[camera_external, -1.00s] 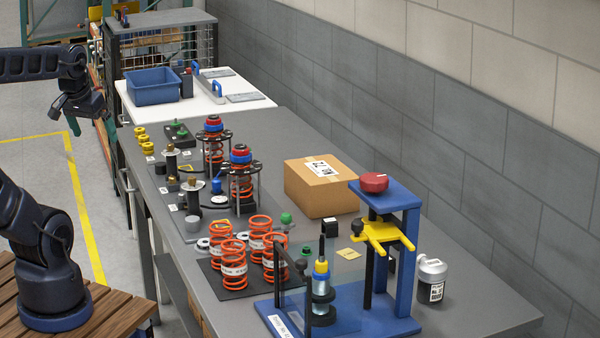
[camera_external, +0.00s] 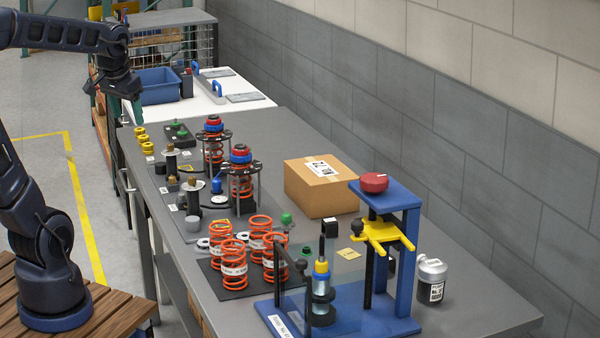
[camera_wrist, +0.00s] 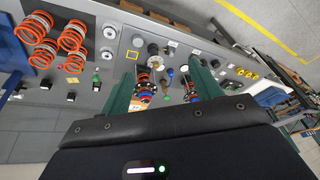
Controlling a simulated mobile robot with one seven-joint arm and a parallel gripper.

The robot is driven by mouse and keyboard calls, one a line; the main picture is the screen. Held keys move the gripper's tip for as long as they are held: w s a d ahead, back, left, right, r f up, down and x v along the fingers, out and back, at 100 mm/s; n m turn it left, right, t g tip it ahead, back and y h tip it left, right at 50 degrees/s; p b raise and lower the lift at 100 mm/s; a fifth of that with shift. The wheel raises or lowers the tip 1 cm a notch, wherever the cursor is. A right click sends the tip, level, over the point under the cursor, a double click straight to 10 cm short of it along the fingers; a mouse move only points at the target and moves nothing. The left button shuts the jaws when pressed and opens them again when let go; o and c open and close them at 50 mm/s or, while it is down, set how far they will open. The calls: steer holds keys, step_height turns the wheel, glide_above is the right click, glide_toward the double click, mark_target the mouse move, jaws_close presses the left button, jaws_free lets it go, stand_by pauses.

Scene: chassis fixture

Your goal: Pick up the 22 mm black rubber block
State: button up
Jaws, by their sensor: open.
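A small black block (camera_external: 331,227) with a pale top stands on the grey bench, to the right of the orange springs. It also seems to show in the wrist view as a dark cube (camera_wrist: 71,96), left of my fingers. My gripper (camera_external: 126,110) is high at the left, by the bench's far left corner and apart from both. In the wrist view my gripper (camera_wrist: 163,82) has its two green fingers spread, with nothing held between them.
Orange springs (camera_external: 268,240) and two spring-damper assemblies (camera_external: 241,180) stand on the bench (camera_external: 440,290). A blue press (camera_external: 405,260), a cardboard box (camera_external: 322,187) and a lidded jar (camera_external: 432,278) are at the right. A blue bin (camera_external: 160,90) sits on the white table behind.

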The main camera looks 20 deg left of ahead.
steer(key=w+d+f+m+g, duration=0.1)
steer(key=w+d+m, duration=0.1)
steer(key=w+d, duration=0.7)
steer(key=m+g, duration=0.3)
steer(key=m, duration=0.3)
glide_above(326, 220)
step_height(326, 220, down, 22)
steer(key=shift+w+r, duration=0.1)
step_height(326, 220, down, 10)
steer(key=shift+f, duration=0.25)
steer(key=shift+c, duration=0.4)
steer(key=c, duration=1)
